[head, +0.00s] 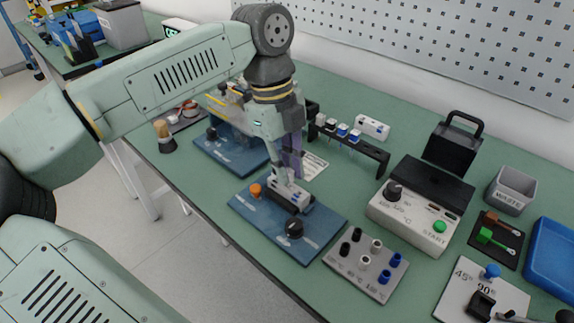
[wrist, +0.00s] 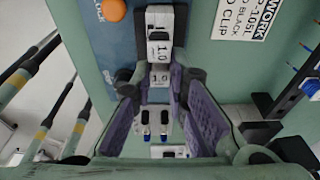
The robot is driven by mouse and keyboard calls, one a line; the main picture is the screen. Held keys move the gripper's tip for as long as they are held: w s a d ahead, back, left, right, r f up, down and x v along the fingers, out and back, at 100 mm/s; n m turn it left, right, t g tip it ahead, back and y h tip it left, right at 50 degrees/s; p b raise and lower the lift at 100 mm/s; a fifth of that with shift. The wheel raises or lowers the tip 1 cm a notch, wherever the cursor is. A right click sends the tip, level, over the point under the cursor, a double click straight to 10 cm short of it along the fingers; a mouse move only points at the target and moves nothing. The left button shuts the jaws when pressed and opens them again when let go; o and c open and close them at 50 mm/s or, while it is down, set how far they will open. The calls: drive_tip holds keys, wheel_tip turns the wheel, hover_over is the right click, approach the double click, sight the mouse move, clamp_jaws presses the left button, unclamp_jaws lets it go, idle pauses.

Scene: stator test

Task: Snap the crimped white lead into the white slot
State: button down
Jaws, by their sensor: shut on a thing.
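My gripper (head: 288,172) points down over the blue fixture plate (head: 245,206), which has an orange knob (head: 256,190) and a black knob (head: 294,228). In the wrist view its purple-padded fingers (wrist: 162,88) are shut on a white piece marked 1.0 (wrist: 160,77). Right beyond it, in line, is a larger white block (wrist: 159,45), also marked 1.0. I cannot tell whether the held piece is the crimped white lead or touches the fixture. The fingers hide much of the white slot area.
A black rack (head: 350,145) with white and blue pieces stands right of my gripper. Farther right are a heater box with a START button (head: 412,220) and a plate of several pegs (head: 366,262). A second blue plate (head: 232,146) lies behind.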

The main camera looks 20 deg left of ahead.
drive_tip(key=c, duration=1.5)
unclamp_jaws()
